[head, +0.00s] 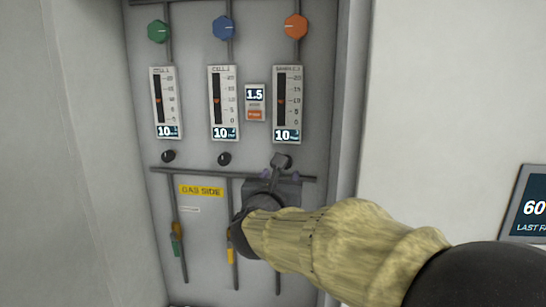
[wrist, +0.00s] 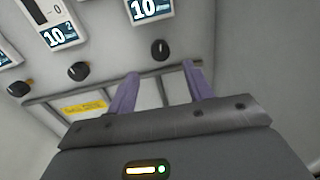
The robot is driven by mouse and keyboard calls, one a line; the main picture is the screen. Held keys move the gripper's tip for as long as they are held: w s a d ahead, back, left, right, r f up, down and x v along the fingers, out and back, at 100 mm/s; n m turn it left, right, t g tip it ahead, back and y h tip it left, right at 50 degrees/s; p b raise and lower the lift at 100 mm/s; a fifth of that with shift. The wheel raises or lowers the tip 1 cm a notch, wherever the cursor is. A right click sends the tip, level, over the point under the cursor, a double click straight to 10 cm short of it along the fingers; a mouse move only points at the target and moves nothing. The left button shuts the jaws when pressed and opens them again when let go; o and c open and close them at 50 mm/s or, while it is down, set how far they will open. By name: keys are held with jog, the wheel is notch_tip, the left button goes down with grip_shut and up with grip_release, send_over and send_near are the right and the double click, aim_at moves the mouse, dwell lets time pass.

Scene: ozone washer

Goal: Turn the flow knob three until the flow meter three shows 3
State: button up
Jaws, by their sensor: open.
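Flow meter three (head: 287,103), the rightmost vertical gauge, shows 10 on its display, which also appears at the top of the wrist view (wrist: 152,9). Flow knob three is the small black knob (head: 281,161) below that meter. In the wrist view this knob (wrist: 160,49) lies just beyond the fingertips, centred between them, with a pale mark on its face. My gripper (head: 280,175) is open with purple fingers, in front of the panel just below the knob. In the wrist view the fingers (wrist: 161,68) are spread and empty. The knob looks free of them; exact depth is unclear.
Two other meters (head: 167,103) (head: 224,103) also read 10, with black knobs (head: 168,156) (head: 224,158) below. A small 1.5 display (head: 255,95) sits between meters. A horizontal pipe (head: 200,172) runs below the knobs. The cabinet's side edge (head: 345,100) is close on the right.

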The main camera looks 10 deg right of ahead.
aim_at(286, 169)
jog(key=p+x, duration=0.4)
jog(key=x, duration=0.5)
jog(key=shift+w+d, duration=0.1)
jog(key=shift+w, duration=0.1)
jog(key=c, duration=1)
jog(key=shift+o, duration=0.2)
